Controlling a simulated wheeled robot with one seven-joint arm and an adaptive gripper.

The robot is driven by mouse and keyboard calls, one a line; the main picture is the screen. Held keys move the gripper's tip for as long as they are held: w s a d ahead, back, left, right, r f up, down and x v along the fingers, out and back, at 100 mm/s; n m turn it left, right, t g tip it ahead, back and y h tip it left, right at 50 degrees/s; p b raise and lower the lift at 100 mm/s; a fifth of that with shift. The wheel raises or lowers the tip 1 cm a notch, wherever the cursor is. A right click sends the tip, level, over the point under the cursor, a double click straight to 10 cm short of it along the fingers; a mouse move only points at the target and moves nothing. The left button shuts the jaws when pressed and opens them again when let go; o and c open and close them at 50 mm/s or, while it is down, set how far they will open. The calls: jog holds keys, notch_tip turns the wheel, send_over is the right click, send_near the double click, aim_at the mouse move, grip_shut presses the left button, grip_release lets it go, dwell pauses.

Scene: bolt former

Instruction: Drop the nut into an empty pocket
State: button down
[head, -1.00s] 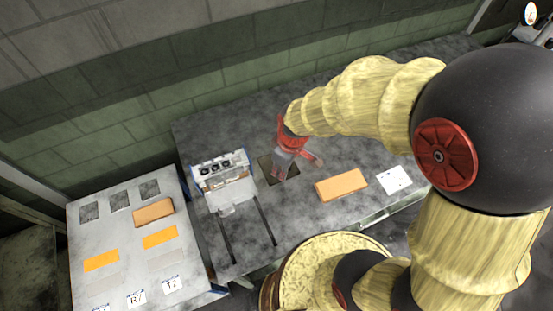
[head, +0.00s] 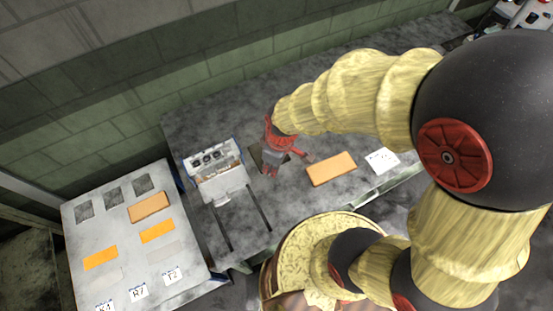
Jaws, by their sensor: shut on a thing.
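I cannot tell from here which pockets are empty.
Two dark rails (head: 259,207) run forward from the machine. An orange block (head: 331,169) and a white card (head: 382,160) lie right of my gripper. The left table (head: 128,235) holds another orange block (head: 150,207), yellow and grey patches and labels. A wall stands behind.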

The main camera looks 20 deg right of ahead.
jog(key=w+a+r+n+p, duration=0.3)
jog(key=w+a+n+p, duration=0.2)
jog(key=w+a, duration=0.85)
jog(key=shift+g, duration=0.3)
jog(key=shift+w+d+f+b, duration=0.15)
jog(key=shift+f+b, duration=0.35)
jog(key=shift+f, duration=0.3)
jog(key=shift+d+f+b, duration=0.2)
jog(key=shift+f+b, duration=0.3)
jog(key=shift+f, duration=0.25)
jog(key=shift+w+d+f+b, duration=0.15)
jog(key=shift+f+b, duration=0.35)
jog(key=shift+f, duration=0.3)
jog(key=shift+s+f+b, duration=0.1)
jog(key=shift+f+b, duration=0.75)
jog(key=c, duration=1.6)
grip_release()
jog(key=shift+r, duration=0.1)
jog(key=r, duration=0.4)
jog(key=d+r, duration=0.1)
jog(key=r, duration=0.6)
jog(key=shift+s+d+r, duration=0.2)
jog(key=shift+s+r, duration=0.05)
jog(key=shift+r, duration=0.15)
